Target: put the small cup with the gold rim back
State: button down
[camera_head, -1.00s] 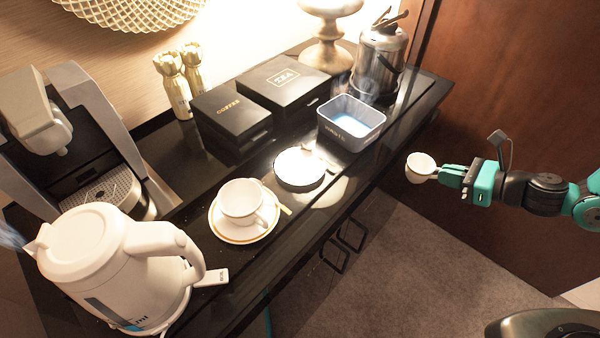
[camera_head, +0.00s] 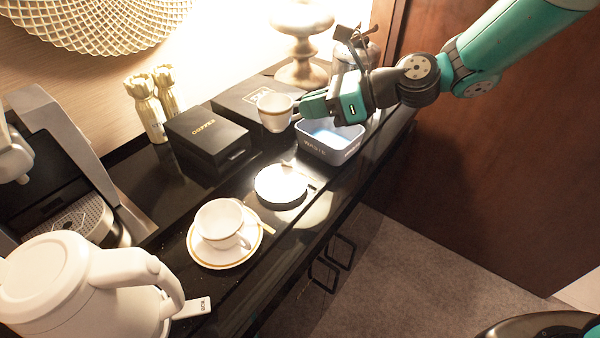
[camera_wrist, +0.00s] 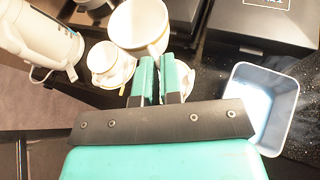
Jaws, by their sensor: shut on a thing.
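The small white cup with the gold rim (camera_head: 275,114) is held in the air by my gripper (camera_head: 298,108), which is shut on it. The cup is upright and appears in front of the black tea box. In the wrist view the cup (camera_wrist: 140,38) sits just beyond my closed fingers (camera_wrist: 160,78). A small white saucer (camera_head: 281,184) lies empty of any cup on the counter, with a spoon at its edge. In the wrist view my fingers and the held cup mostly hide that saucer.
A larger gold-rimmed cup (camera_head: 221,221) stands on its saucer (camera_head: 205,253) at the front left. The waste bin (camera_head: 330,149) is below my gripper. Black boxes (camera_head: 205,138), a white kettle (camera_head: 80,290) and a coffee machine (camera_head: 60,140) stand around.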

notch_tip(320, 180, down, 16)
jog(key=shift+r+p, duration=0.15)
jog(key=shift+p, duration=0.6)
jog(key=c, duration=1.3)
grip_release()
